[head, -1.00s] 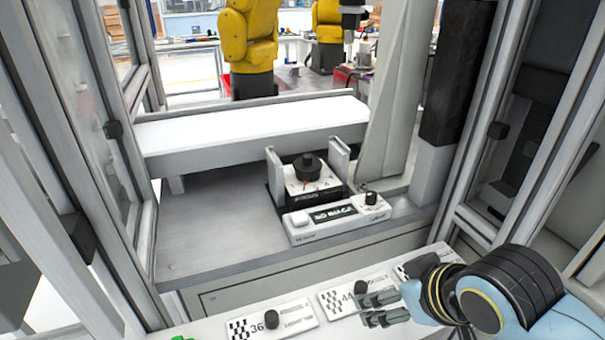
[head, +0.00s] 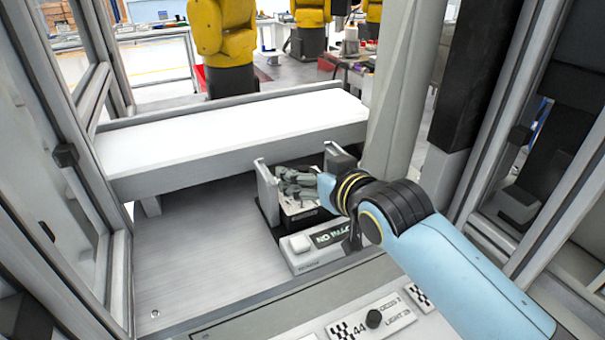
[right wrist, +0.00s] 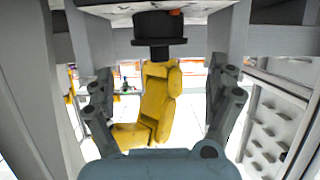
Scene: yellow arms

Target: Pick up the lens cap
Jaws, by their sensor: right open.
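A black round part with a wider disc, which looks like the lens cap (right wrist: 158,28), shows at the top middle of the right wrist view, against a pale plate. In the head view it is hidden behind my right gripper (head: 290,183), which is over the small holder with two upright grey side plates (head: 268,190). In the right wrist view the two fingers of my right gripper (right wrist: 163,75) are apart, one on each side of the picture, with nothing between them. The cap lies beyond the fingertips. My left gripper is not in view.
A white box with a small display (head: 318,250) stands just in front of the holder. A long white-topped beam (head: 230,132) runs behind it. The grey deck (head: 190,240) left of the holder is clear. Frame posts stand on both sides. A yellow robot arm (head: 225,40) stands beyond.

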